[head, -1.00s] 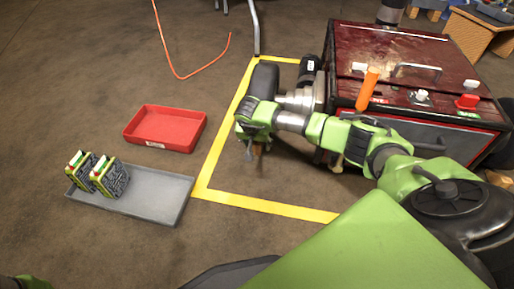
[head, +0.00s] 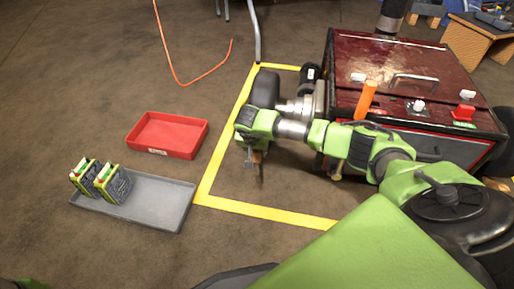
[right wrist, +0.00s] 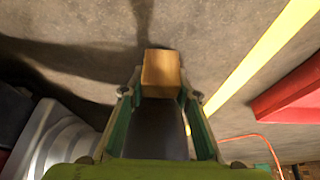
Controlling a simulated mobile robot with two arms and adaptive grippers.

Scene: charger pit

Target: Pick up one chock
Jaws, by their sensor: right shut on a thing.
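A tan wooden chock (right wrist: 161,73) sits between the fingertips of my right gripper (right wrist: 160,90) in the right wrist view. The gripper is shut on it. In the head view my right gripper (head: 251,160) points down beside the dark wheel of the red cart, inside the yellow floor outline. Only a small brown part of the chock (head: 258,157) shows there, behind the fingers. I cannot tell for sure whether the chock is clear of the floor. My left gripper is out of view.
The dark red cart (head: 395,62) stands right of the gripper. A red tray (head: 150,150) and a grey tray (head: 165,216) holding two green-and-black blocks lie on the floor to the left. An orange cable (head: 166,47) lies behind. Floor between the red tray and yellow line is free.

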